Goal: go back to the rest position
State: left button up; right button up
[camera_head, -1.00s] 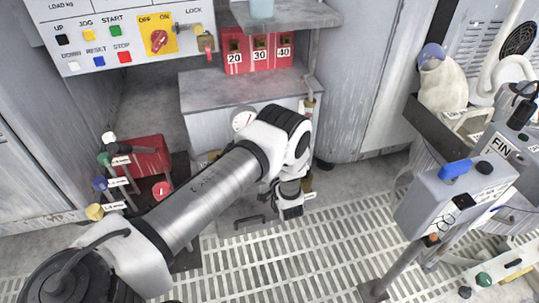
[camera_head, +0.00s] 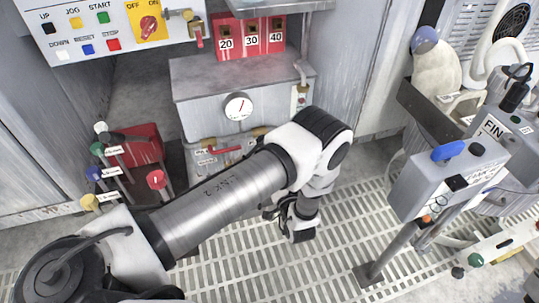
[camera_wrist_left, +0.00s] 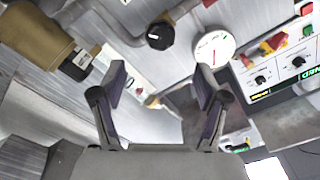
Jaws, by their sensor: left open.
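My left arm reaches in from the lower left in the head view, above the slatted floor grating. Its gripper (camera_head: 300,222) hangs downward at the end of the arm, partly hidden by the wrist. In the left wrist view my left gripper (camera_wrist_left: 162,88) is open, its two dark fingers well apart with nothing between them. My right gripper does not show in either view.
A grey cabinet with a round gauge (camera_head: 238,106) stands behind the arm. A control panel (camera_head: 110,30) is at upper left, and coloured levers (camera_head: 156,180) stand at left. A grey box with a blue knob (camera_head: 448,152) is at right.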

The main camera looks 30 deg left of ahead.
pick_arm(q)
jog(key=shift+s+d, duration=0.1)
jog(key=shift+d, duration=0.05)
dwell(0.3)
jog(key=s+a+r+m+g+h+p, duration=0.1)
jog(key=s+a+r+h+p, duration=0.1)
jog(key=s+a+r+p, duration=0.25)
jog(key=s+d+f+g+h+p, duration=0.1)
jog(key=s+d+f+g+h, duration=0.2)
jog(key=s, duration=0.5)
jog(key=s+d+f+m+g+h, duration=0.1)
jog(key=s+d+f+g+h, duration=0.15)
jog(key=s+g+h, duration=0.4)
jog(key=s+d+f+g+h+p, duration=0.15)
jog(key=s+d, duration=0.25)
jog(key=s, duration=0.6)
notch_tip(320, 180, up, 38)
jog(key=p, duration=3.7)
jog(key=shift+s+f+n+h, duration=0.2)
jog(key=shift+s+n+h, duration=0.05)
jog(key=shift+n+h, duration=0.05)
